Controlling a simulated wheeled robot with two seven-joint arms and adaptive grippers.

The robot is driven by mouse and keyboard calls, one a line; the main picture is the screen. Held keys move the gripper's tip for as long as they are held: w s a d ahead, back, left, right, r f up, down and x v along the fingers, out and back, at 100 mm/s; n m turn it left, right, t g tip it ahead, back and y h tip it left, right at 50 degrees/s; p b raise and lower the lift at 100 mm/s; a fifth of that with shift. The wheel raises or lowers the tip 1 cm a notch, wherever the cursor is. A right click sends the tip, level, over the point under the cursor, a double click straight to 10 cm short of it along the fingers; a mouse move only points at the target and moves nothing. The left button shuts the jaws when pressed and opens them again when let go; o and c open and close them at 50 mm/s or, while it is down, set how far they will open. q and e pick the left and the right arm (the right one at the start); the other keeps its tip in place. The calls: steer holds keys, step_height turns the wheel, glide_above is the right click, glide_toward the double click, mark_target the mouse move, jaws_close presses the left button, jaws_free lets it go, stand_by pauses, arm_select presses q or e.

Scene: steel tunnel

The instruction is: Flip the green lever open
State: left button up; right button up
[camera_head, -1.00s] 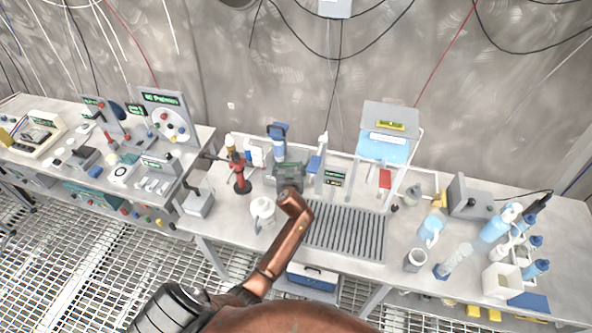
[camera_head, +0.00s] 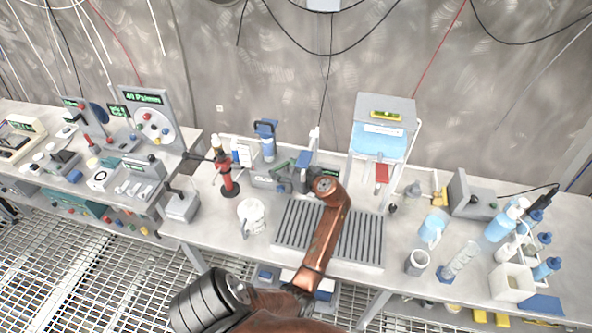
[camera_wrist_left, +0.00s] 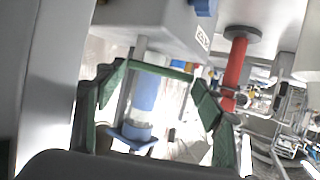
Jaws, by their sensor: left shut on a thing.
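My left gripper (camera_head: 298,176) is grey, at the end of my copper-coloured arm, over the middle of the bench beside a grey block behind the grate. In the left wrist view the gripper (camera_wrist_left: 155,78) has green-padded fingers to left and right. A green bar, seemingly the green lever (camera_wrist_left: 160,69), spans between the fingertips, and the fingers are shut on it. My right gripper is not in view.
A red stand (camera_head: 227,176) and a white mug (camera_head: 251,216) are left of the gripper. A blue-topped device (camera_head: 266,142) stands behind. The slatted grate (camera_head: 285,228) lies in front. A raised tank (camera_head: 381,132) stands at right, with several bottles beyond.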

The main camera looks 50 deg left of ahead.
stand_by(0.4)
arm_select(q)
steer(key=o, duration=1.7)
steer(key=shift+r, duration=0.1)
